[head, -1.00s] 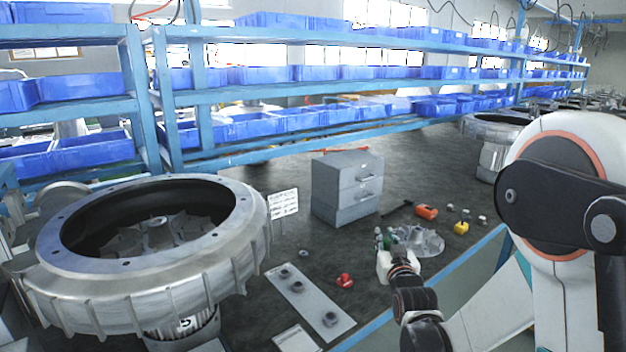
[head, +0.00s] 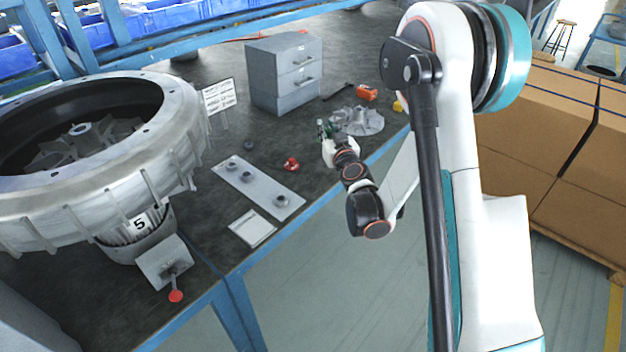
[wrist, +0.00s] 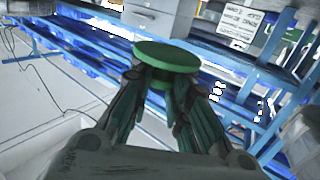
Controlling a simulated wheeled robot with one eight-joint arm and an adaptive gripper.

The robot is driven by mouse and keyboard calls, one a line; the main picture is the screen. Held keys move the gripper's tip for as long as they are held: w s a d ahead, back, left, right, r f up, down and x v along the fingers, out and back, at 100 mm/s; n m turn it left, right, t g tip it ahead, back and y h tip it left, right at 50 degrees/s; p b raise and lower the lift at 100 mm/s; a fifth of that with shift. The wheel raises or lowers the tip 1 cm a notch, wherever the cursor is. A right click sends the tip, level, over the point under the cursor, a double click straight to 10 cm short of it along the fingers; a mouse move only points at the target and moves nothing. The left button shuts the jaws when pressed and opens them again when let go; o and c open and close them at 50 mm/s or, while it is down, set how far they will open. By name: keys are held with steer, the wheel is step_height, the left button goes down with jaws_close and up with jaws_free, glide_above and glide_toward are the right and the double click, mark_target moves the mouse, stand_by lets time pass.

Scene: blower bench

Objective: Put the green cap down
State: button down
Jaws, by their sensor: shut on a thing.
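The green cap (wrist: 166,56) shows in the wrist view as a round disc with its stem between my fingers. My gripper (wrist: 162,95) is shut on it. In the head view my gripper (head: 324,134) is small and hangs over the dark bench, just left of the grey impeller; the green cap in it is mostly hidden there. The flat plate (head: 258,188) with several dark round holders lies on the bench to the left and nearer. I cannot tell how high the cap is above the bench.
A finned grey impeller (head: 362,121) lies right of my gripper. A red part (head: 291,164) lies between my gripper and the plate. A grey drawer cabinet (head: 284,72) stands behind. A white square tray (head: 252,228) lies near the front edge. The big blower housing (head: 180,130) fills the left.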

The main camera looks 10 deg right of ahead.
steer(key=c, duration=2.4)
jaws_free()
steer(key=w+f+n+y, duration=0.1)
steer(key=f+y, duration=0.1)
steer(key=w+f+n+y, duration=0.1)
steer(key=w+f, duration=0.1)
steer(key=w+a+f+n+g+y, duration=0.1)
steer(key=w+f+y, duration=0.1)
steer(key=shift+w+n+y, duration=0.15)
steer(key=shift+n+y, duration=0.15)
steer(key=shift+n, duration=0.1)
steer(key=c, duration=2.4)
jaws_free()
step_height(320, 180, up, 4)
steer(key=n+g+y, duration=0.5)
steer(key=y, duration=0.2)
glide_above(313, 179)
steer(key=c, duration=2.4)
jaws_free()
steer(key=c, duration=2.4)
jaws_free()
steer(key=c, duration=2.4)
jaws_free()
step_height(313, 179, down, 20)
steer(key=b, duration=0.6)
steer(key=shift+r+b, duration=0.15)
steer(key=shift+b, duration=0.25)
steer(key=c, duration=2.4)
jaws_free()
